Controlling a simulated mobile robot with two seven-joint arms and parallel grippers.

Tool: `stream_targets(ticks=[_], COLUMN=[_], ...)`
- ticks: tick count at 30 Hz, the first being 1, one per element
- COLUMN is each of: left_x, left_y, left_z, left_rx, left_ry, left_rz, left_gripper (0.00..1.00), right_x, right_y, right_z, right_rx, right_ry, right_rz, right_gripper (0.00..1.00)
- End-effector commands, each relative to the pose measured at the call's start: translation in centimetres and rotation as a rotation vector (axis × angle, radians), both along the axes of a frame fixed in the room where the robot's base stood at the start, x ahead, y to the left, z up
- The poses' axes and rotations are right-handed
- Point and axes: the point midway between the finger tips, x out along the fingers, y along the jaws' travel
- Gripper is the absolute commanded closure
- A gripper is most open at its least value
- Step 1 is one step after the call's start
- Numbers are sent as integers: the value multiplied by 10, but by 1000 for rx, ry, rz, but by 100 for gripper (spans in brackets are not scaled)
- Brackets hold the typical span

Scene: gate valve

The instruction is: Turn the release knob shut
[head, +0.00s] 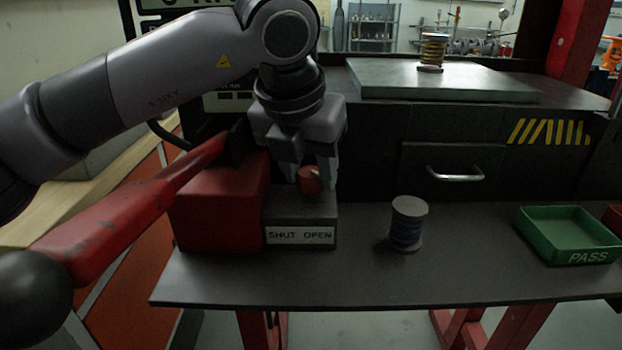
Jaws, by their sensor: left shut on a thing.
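The release knob (310,180) is a small red knob on a dark grey block beside a red housing (220,208). A label plate reading "SHUT OPEN" (300,235) is on the block's front. My left gripper (312,178) comes down from above and is shut on the knob, its fingers covering part of it. Which way the knob points is hard to tell. My right gripper is not in view.
A long red lever (130,215) with a black ball end slants from the housing to the lower left. A wire spool (407,222) and a green "PASS" tray (567,236) are to the right on the bench. Another spool (432,52) stands on a raised plate behind.

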Motion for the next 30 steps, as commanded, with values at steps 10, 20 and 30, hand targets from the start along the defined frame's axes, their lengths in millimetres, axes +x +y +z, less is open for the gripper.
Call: stream_targets(ticks=[10,20,30], left_x=[2,3,4], left_y=[3,4,4], left_z=[2,3,2], left_rx=[-3,-3,-2], left_ry=[0,0,-2], left_rz=[-323,-579,-716], left_gripper=[86,86,86], right_x=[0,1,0], right_y=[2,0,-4], right_z=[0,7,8], right_rx=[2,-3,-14], right_ry=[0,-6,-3], right_rz=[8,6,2], right_gripper=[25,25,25])
